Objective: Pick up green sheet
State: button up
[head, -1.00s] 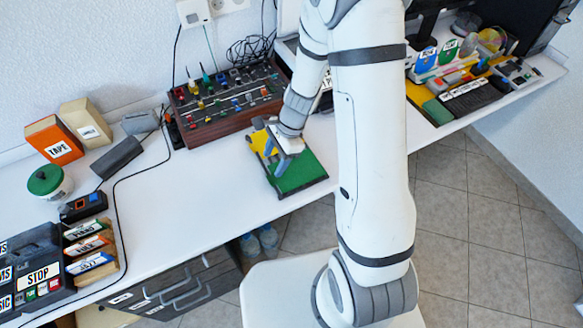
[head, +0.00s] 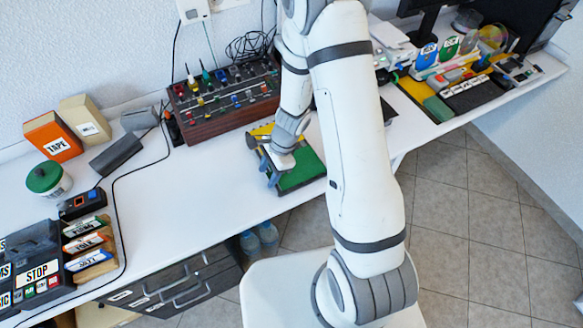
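The green sheet (head: 303,173) lies flat on the white desk near its front edge, as part of a pad with a yellow area (head: 262,131) behind it. My gripper (head: 271,176) is at the left side of the green sheet, pointing down, with its grey fingers low over or beside the sheet's left edge. My arm hides part of the sheet and the yellow area. I cannot tell whether the fingers touch the sheet or how far apart they are.
A dark mixer-like box (head: 222,100) with knobs stands behind the pad. An orange box (head: 53,137), a green-lidded jar (head: 48,179) and a black case (head: 35,262) stand at the left.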

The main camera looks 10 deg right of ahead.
jog(key=c, duration=0.7)
jog(key=shift+r, duration=0.15)
